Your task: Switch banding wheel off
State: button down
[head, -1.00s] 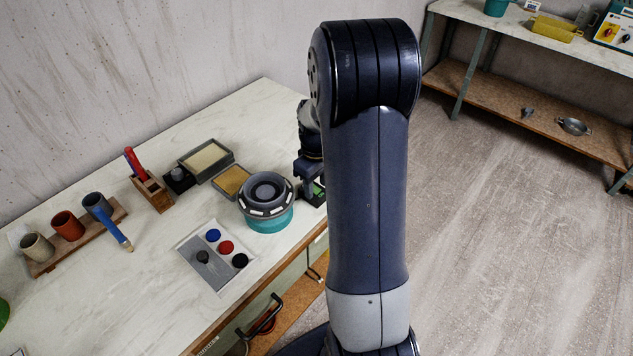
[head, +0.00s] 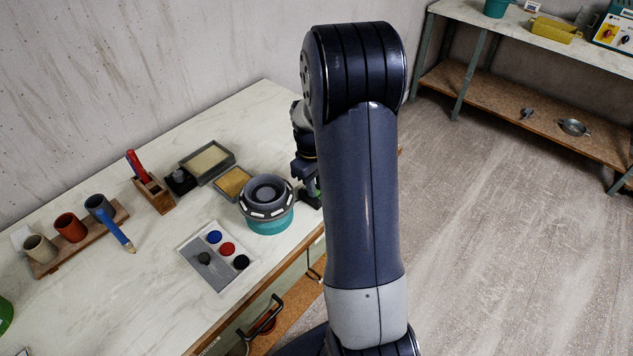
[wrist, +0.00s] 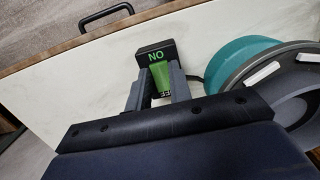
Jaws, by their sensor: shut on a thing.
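The banding wheel (head: 267,205), a grey ribbed wheel with white marks on a teal base, stands near the bench's front right edge. It also shows at the right of the wrist view (wrist: 243,62). Beside it is a small dark switch box (wrist: 152,48) with "ON" in green letters and a green face (wrist: 161,73). More lettering lies lower, partly hidden. My gripper (wrist: 160,85) has its fingers on either side of the green part and is shut on it. In the head view my gripper (head: 306,180) is mostly hidden behind my arm.
Two shallow trays (head: 232,168), a wooden tool block (head: 166,205) and a cup rack (head: 48,268) stand behind and left. A drawer handle (head: 250,325) juts from the bench front.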

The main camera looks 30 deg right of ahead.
jog(key=shift+w+a+g+h+p, duration=0.1)
jog(key=shift+w+g+h+p, duration=0.2)
jog(key=shift+g+p, duration=0.5)
jog(key=c, duration=1.3)
grip_release()
jog(key=shift+r, duration=0.1)
jog(key=b+v, duration=0.1)
jog(key=v, duration=0.9)
jog(key=shift+w+r, duration=0.15)
jog(key=shift+r, duration=0.15)
jog(key=shift+c, duration=0.3)
